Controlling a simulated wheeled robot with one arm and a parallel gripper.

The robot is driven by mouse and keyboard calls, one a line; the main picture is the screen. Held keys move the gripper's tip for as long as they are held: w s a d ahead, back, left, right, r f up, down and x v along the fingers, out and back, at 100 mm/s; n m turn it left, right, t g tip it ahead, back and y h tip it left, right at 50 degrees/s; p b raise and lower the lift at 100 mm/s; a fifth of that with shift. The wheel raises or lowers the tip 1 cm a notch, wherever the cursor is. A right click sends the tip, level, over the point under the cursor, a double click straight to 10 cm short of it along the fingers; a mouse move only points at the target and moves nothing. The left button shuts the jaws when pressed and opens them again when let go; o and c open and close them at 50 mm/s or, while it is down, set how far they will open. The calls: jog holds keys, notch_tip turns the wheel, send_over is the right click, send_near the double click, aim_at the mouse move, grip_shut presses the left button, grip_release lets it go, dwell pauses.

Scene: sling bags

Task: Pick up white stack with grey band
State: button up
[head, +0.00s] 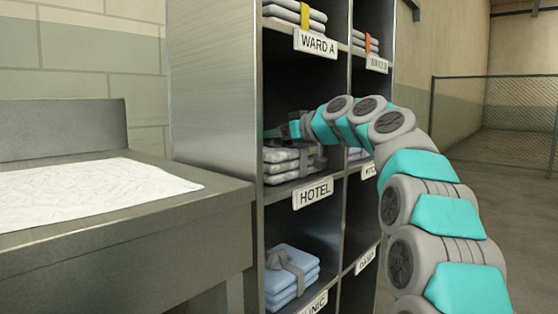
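The white stack with a grey band (284,166) lies in the shelf compartment above the HOTEL label (313,193). Its folded layers are flat, and the grey band shows at its right side. My arm reaches in from the right, and my gripper (285,130) is inside the same compartment, just above the stack. The fingers are small, dark and partly hidden in shadow. I cannot tell whether they touch the stack or how far apart they are.
The metal shelf unit (215,90) has upright walls and dividers close around my arm. A blue stack (291,272) lies in the compartment below. White stacks with a yellow band (293,12) and an orange band (365,41) are above. A metal counter (125,215) bearing a white sheet (85,190) stands left.

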grip_shut()
jog(key=shift+r, duration=0.15)
jog(key=shift+r+p, duration=1.65)
jog(key=shift+r, duration=1.55)
jog(key=shift+r+p, duration=1.55)
jog(key=shift+r, duration=0.2)
